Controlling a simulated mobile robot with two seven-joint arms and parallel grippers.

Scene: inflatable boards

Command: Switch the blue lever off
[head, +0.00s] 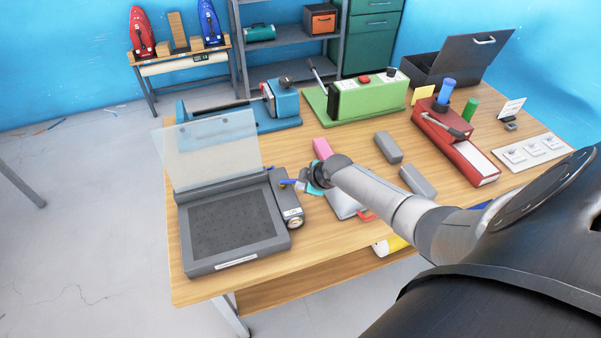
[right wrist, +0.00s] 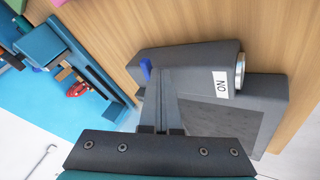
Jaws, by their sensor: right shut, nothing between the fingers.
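The blue lever (head: 287,181) sticks out from the side box of a grey machine (head: 236,261) with a dark perforated bed and a raised clear lid. In the right wrist view the lever (right wrist: 146,69) stands at the box's edge, and a white label (right wrist: 221,84) with the letters O and N is on the box. My right gripper (head: 303,181) is shut and empty, with its fingertips right beside the lever. In the right wrist view the gripper's fingers (right wrist: 165,82) partly cover the box; I cannot tell whether they touch the lever. My left gripper is out of view.
Behind stand a blue device (head: 283,101), a green device (head: 368,99) and a red device (head: 455,145). Grey blocks (head: 388,147) lie to the right of my gripper. The wooden table (head: 325,236) is bare at the front.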

